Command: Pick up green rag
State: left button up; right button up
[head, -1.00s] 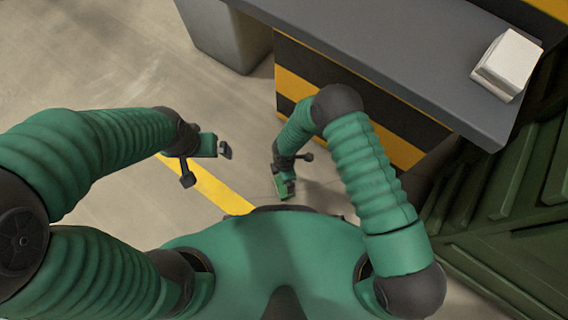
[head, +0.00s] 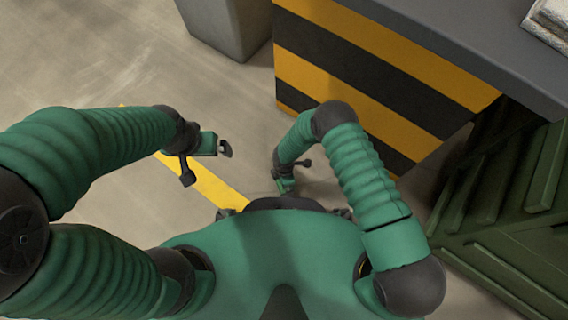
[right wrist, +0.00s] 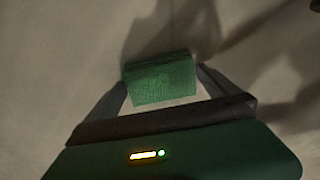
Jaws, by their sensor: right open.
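A green rag (right wrist: 160,78), a small flat-looking rectangle with a fine texture, shows in the right wrist view. It appears between the two fingers of my right gripper (right wrist: 162,84), which stand apart on either side of it. I cannot tell whether the fingers touch it or how far below them it is. In the head view my right gripper (head: 284,184) hangs low in front of my body, and I cannot make out the rag apart from the green hand. My left gripper (head: 222,149) is in the air to the left, with no object seen in it.
A grey-topped counter (head: 440,45) with a yellow and black striped side stands ahead. A pale stack (head: 550,22) lies on it at the right edge. A grey bin (head: 226,25) stands at its left, a dark green crate (head: 510,215) at right. The floor at left is clear.

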jog(key=shift+f, duration=0.65)
jog(key=shift+r, duration=0.2)
jog(key=c, duration=1.7)
jog(key=shift+r, duration=0.1)
